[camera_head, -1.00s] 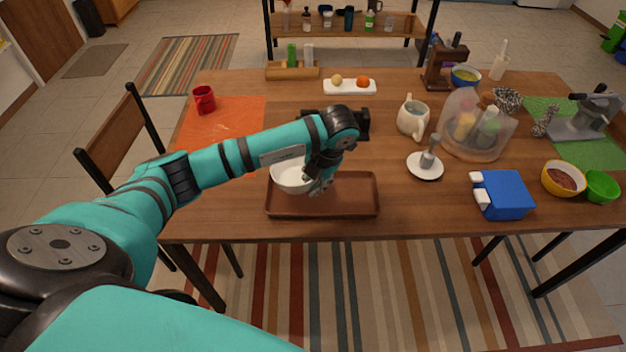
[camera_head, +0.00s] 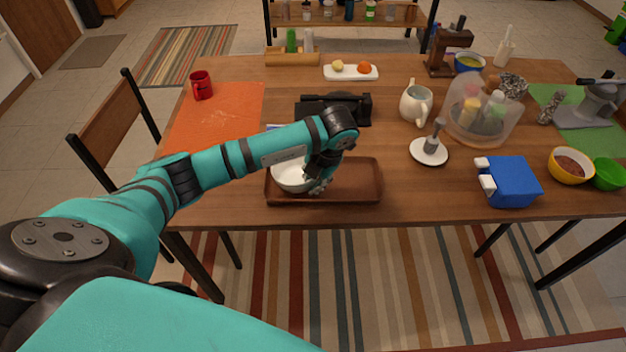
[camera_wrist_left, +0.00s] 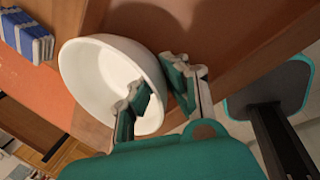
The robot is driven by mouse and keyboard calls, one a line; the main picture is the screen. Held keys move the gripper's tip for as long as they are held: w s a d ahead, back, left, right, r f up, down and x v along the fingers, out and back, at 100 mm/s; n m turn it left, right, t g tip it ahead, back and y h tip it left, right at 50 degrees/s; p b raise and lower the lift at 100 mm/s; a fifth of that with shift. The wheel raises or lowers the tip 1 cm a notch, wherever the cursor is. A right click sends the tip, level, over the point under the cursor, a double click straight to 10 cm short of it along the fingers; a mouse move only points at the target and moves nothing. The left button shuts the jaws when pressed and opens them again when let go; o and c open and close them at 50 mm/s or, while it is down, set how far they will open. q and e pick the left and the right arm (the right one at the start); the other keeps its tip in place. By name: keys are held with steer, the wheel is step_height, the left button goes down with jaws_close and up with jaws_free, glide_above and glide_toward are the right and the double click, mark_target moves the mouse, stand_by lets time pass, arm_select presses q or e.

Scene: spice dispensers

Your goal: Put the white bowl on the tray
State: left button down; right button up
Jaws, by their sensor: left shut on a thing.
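The white bowl (camera_head: 291,177) is over the left part of the brown tray (camera_head: 355,190). It looks upright, and I cannot tell whether its base touches the tray. My left gripper (camera_head: 318,186) is at the bowl's right side and is shut on its rim. In the left wrist view, one finger of the gripper (camera_wrist_left: 160,88) is inside the white bowl (camera_wrist_left: 88,75) and the other is outside. My forearm and wrist hide part of the tray's far left side. My right gripper is not in view.
A black object (camera_head: 333,106) stands behind the tray. A white saucer (camera_head: 429,152) with a grey tool, a cream jug (camera_head: 415,104) and a blue box (camera_head: 512,182) are to the right. An orange mat (camera_head: 215,115) lies at the left. The tray's right half is empty.

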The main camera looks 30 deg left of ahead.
arm_select(q)
steer(key=shift+f, duration=0.15)
steer(key=c, duration=1.3)
jaws_free()
steer(key=shift+c, duration=0.2)
